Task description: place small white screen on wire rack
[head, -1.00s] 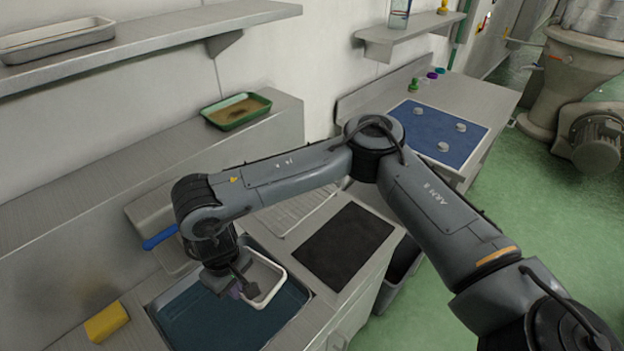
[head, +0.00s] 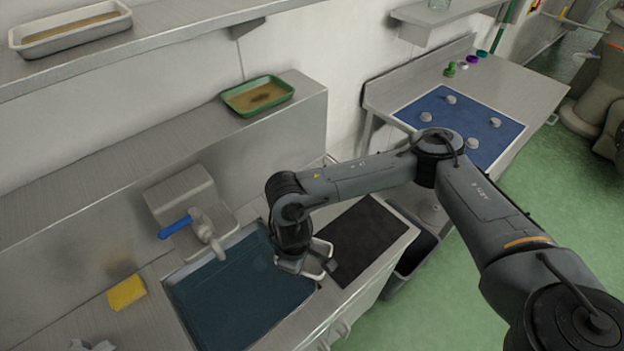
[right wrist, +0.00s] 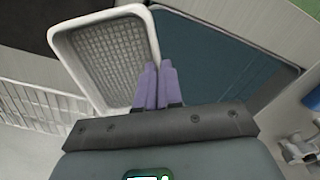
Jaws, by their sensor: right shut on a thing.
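The small white screen, a white frame with grey mesh, shows in the right wrist view (right wrist: 110,60) and in part in the head view (head: 322,247). My right gripper (right wrist: 158,70) is shut on one side of its rim with purple fingers. It holds the screen above the right end of the sink, beside the dark mat. In the head view my right gripper (head: 305,268) hides much of the screen. The white wire rack (right wrist: 42,105) lies left of the screen in the right wrist view. My arm mostly hides it in the head view. My left gripper is not in view.
The blue-green sink basin (head: 235,300) has a tap with a blue handle (head: 176,227) behind it. A dark mat (head: 362,240) lies to its right. A yellow sponge (head: 126,292) lies at the left. A green tray (head: 258,96) stands on the back ledge.

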